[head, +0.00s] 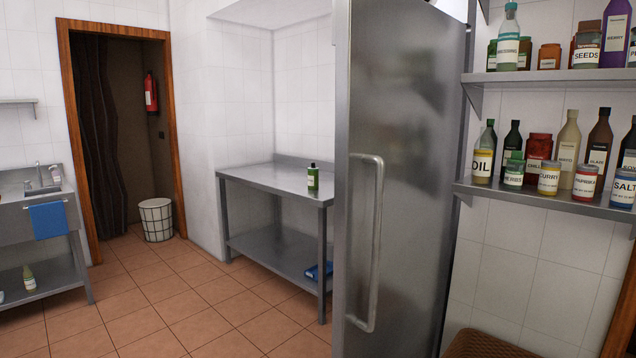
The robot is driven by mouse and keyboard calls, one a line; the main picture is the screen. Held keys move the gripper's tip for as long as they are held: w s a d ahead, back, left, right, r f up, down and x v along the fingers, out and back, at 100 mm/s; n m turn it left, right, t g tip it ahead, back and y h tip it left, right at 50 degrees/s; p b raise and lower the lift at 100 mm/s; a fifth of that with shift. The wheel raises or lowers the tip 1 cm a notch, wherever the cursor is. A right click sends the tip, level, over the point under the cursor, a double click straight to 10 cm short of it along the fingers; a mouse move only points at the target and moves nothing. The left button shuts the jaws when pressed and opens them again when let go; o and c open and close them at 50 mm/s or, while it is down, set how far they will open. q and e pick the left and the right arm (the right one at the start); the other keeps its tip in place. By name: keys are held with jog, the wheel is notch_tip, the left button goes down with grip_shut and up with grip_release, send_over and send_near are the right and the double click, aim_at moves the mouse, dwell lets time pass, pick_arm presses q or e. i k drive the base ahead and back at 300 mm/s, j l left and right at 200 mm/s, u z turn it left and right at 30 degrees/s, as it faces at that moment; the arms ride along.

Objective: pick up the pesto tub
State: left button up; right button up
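I cannot make out anything that is clearly a pesto tub in the head view. A small green container (313,178) with a dark cap and a pale label stands upright on the steel table (262,178); its label is too small to read. Several labelled jars and bottles stand on the wall shelves at the right, among them a green-capped jar (514,173) whose label is partly readable. Neither of my grippers is in view.
A tall steel fridge (420,120) with a vertical handle (372,250) stands right of the table. A sink unit (45,225) is at the left, and a white bin (156,220) stands by the doorway. The tiled floor (190,300) between is clear.

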aim_at(313, 173)
jog(key=i+j+u, duration=0.6)
jog(key=i, duration=0.3)
jog(key=i+j+u, duration=0.15)
jog(key=i+u, duration=0.15)
jog(key=i, duration=0.15)
jog(key=i+z, duration=0.15)
jog(key=i, duration=0.55)
jog(key=i+j+z, duration=0.15)
jog(key=i, duration=0.6)
jog(key=i+z, duration=0.7)
jog(key=i+j+z, duration=0.1)
jog(key=i+z, duration=0.25)
